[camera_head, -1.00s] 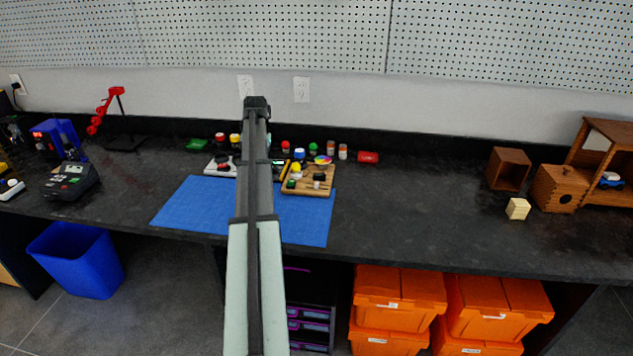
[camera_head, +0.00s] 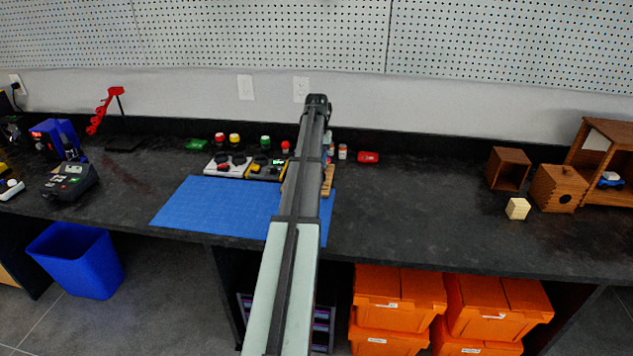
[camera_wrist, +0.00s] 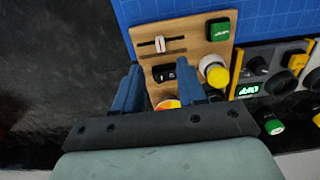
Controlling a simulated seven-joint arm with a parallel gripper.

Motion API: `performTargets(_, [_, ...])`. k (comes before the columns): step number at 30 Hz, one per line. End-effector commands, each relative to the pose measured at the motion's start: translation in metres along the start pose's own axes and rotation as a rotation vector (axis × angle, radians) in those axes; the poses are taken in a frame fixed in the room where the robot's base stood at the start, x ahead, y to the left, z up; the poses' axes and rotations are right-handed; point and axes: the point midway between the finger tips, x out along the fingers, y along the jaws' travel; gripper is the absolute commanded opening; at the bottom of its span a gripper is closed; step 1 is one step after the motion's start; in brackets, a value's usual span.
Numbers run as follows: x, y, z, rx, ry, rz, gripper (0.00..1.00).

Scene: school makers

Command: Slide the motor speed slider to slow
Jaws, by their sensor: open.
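The wooden control board (camera_wrist: 195,45) lies below my gripper in the wrist view. On it the slider (camera_wrist: 160,44) has a white handle with a red mark, near the middle of a dark slot running left to right. My gripper (camera_wrist: 157,66) is open, its two blue fingers pointing toward the slider, with nothing between them. A black switch (camera_wrist: 163,73) sits between the fingers and the slider. In the head view my arm covers most of the board (camera_head: 328,182), and the slider is hidden there. Whether the fingers touch the board I cannot tell.
A green button (camera_wrist: 218,28) and a yellow-and-white knob (camera_wrist: 213,72) share the board. A yellow and black device (camera_wrist: 270,65) stands close beside it. A blue mat (camera_head: 220,205) lies under and left of the board. The counter to the right is clear up to a pale block (camera_head: 517,208).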

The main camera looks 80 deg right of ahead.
Motion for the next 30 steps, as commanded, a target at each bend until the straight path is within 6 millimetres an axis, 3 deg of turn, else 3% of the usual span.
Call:
performTargets(9, [0.055, 0.000, 0.001, 0.000, -0.001, 0.000, 0.40])
performTargets(15, [0.077, 0.000, 0.000, 0.000, 0.000, 0.000, 0.40])
performTargets(30, [0.087, 0.000, 0.000, 0.000, 0.002, -0.001, 0.39])
